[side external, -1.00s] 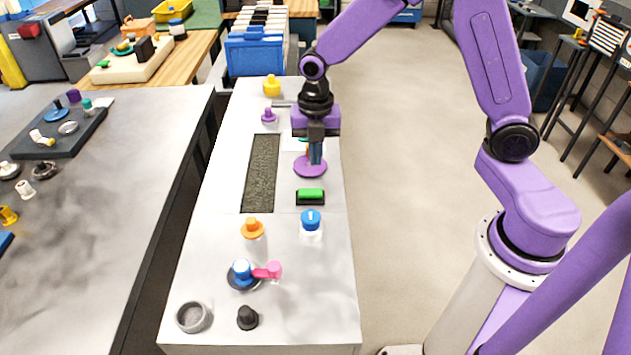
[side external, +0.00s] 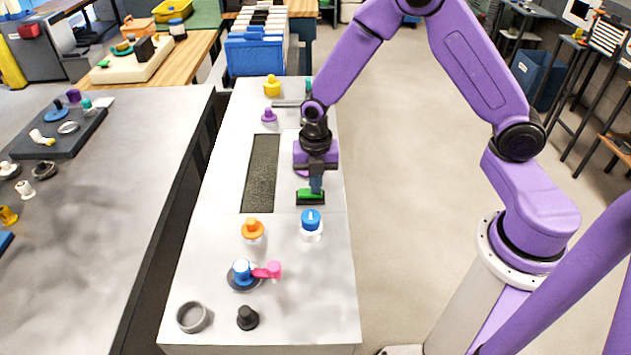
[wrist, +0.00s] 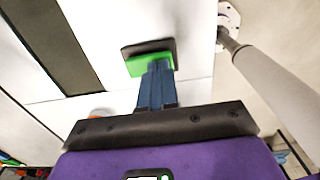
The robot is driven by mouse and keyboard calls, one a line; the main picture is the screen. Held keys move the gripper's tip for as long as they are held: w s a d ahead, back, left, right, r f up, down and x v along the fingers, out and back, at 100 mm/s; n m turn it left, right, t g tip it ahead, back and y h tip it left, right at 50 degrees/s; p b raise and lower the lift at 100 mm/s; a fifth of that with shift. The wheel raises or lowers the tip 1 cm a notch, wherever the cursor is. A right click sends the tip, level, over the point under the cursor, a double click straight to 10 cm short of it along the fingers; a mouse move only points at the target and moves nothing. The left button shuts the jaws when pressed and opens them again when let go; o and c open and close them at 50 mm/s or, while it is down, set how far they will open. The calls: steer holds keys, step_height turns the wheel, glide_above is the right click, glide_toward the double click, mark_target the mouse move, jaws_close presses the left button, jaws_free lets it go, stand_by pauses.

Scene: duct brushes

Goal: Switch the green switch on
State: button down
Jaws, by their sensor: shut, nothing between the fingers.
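The green switch (side external: 305,194) is a small rocker in a black frame on the white bench top, right of the dark grille. It also shows in the wrist view (wrist: 148,64), at the ends of my fingers. My gripper (side external: 316,188) points down with its blue fingers shut and empty. The fingertips are at the green rocker and overlap its right part in the side view. In the wrist view my gripper (wrist: 157,68) covers part of the rocker's near edge. I cannot tell whether the tips press on it.
A blue knob (side external: 310,220) and an orange knob (side external: 252,229) stand nearer the camera. The dark grille (side external: 261,173) lies left of the switch. A purple knob (side external: 269,116) and a yellow knob (side external: 272,87) stand at the far end. Bare bench lies between them.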

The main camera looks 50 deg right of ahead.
steer(key=shift+f, duration=0.1)
steer(key=shift+f, duration=0.1)
stand_by(0.3)
steer(key=shift+w+a+r, duration=0.2)
steer(key=shift+w+a, duration=0.3)
steer(key=shift+w, duration=0.05)
steer(key=shift+r, duration=0.1)
step_height(320, 180, up, 14)
stand_by(0.7)
